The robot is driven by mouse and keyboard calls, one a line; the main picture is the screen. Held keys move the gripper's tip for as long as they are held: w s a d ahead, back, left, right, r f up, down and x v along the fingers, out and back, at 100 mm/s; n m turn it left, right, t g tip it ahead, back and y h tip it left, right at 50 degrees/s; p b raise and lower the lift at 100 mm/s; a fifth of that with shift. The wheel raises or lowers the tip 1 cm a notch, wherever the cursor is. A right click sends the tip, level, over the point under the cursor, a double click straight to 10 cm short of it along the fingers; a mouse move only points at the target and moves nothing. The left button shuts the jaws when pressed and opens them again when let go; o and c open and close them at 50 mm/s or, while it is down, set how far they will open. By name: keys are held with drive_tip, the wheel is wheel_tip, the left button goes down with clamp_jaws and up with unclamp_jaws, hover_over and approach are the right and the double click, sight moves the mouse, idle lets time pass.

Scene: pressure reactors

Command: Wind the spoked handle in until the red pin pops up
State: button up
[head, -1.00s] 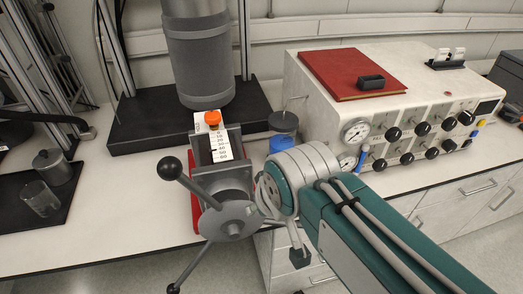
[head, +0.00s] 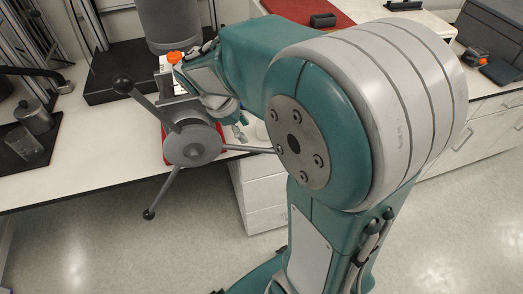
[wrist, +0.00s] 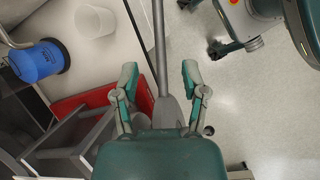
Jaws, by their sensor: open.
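The spoked handle (head: 192,146) is a grey hub with three spokes at the bench's front edge. One spoke points up-left and one down-left, each with a black knob; the third points right and its end is hidden behind my arm. An orange cap (head: 175,57) shows above the handle; the scale below it is mostly hidden. I cannot make out a red pin. My gripper (head: 240,131) is just right of the hub, above the right spoke. In the wrist view my gripper (wrist: 160,85) is open, with a grey spoke (wrist: 160,45) running between its fingers, apart from both.
A clear beaker (head: 25,143) and a grey lidded pot (head: 34,116) stand on a dark tray at left. A blue-banded container (wrist: 38,62) and a white cup (wrist: 95,20) show in the wrist view.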

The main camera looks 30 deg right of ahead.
sight(261, 150)
drive_tip(key=x, duration=1.1)
drive_tip(key=shift+d, duration=0.25)
clamp_jaws()
